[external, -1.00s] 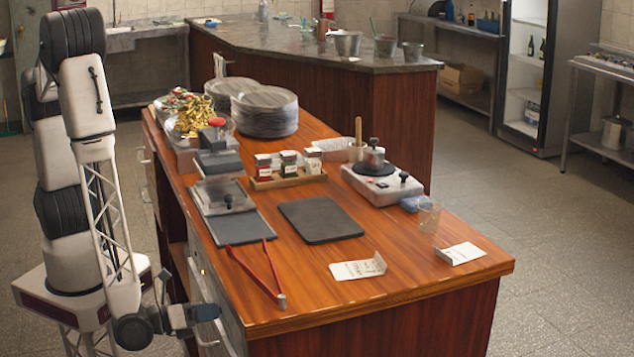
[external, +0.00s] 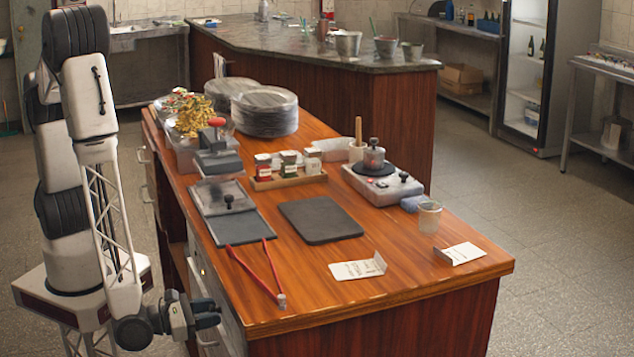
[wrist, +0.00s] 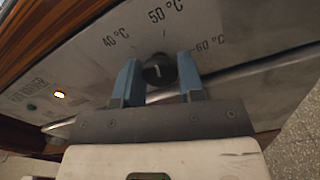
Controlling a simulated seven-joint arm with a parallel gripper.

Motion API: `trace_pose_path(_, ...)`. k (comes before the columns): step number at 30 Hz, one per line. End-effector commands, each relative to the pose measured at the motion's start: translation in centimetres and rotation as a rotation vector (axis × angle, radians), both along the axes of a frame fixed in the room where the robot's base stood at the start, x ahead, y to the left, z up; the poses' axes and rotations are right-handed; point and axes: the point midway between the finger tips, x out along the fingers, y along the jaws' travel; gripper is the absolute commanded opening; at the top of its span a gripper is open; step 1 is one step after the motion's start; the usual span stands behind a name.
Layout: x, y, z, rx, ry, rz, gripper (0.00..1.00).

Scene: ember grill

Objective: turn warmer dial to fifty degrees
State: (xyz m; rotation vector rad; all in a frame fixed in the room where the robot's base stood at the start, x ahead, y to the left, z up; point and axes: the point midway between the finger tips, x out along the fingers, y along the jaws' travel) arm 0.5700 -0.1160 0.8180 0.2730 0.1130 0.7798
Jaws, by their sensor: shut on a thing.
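The warmer dial (wrist: 160,73) is a black round knob with a short white mark, on a metal panel (wrist: 235,35). The panel is printed 40 °C at left, 50 °C (wrist: 166,12) in the middle and 60 °C at right. The white mark stands nearly upright in the wrist view, roughly towards 50 °C; its exact alignment is hard to tell. My gripper (wrist: 160,62) has its blue fingers on both sides of the dial, shut on it. In the external view my gripper (external: 207,314) is low at the counter's near left side, and the dial is hidden there.
A small lamp (wrist: 59,95) glows on the panel's left. The wooden counter (external: 400,280) edge lies just above the panel. Red tongs (external: 258,275) lie on the counter near that edge. Open floor (external: 560,270) lies to the right.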

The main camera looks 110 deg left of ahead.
Motion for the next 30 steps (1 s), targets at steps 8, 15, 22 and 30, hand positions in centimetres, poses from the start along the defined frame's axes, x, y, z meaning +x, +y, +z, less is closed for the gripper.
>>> trace_pose_path(8, -0.01, -0.01, -0.01, 0.120, 0.119, 0.000, 0.12)
trace_pose_path(15, -0.01, 0.00, -0.02, 0.163, 0.163, 0.000, 0.12)
trace_pose_path(22, 0.00, -0.01, -0.01, 0.168, 0.168, 0.000, 0.12)
trace_pose_path(30, 0.00, -0.01, -0.01, 0.167, 0.167, 0.000, 0.51)
